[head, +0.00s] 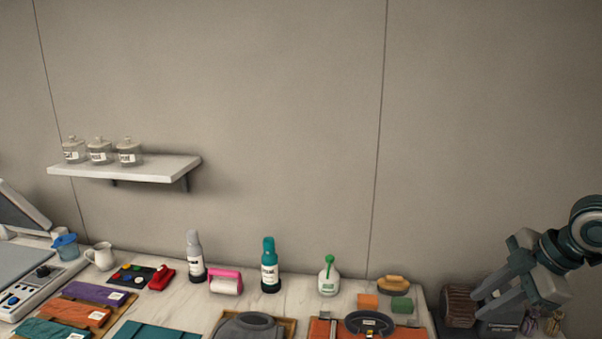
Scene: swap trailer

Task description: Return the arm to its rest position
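My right gripper (481,304) is at the right edge of the head view, on an arm that comes in from the right. Its two grey fingers point down and to the left, with a gap between them and nothing seen in the gap. It is beside the right end of the counter, in front of a brown ribbed roll (459,305) and a dark box with a label (497,329). I cannot tell whether it touches either. My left gripper and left arm are not in view.
The marble counter (325,306) holds a grey bottle (194,257), a teal bottle (269,265), a white bottle with a green top (329,276), a pink-handled roller (226,281) and folded cloths. A wall shelf (140,169) bears three jars. The wall above is clear.

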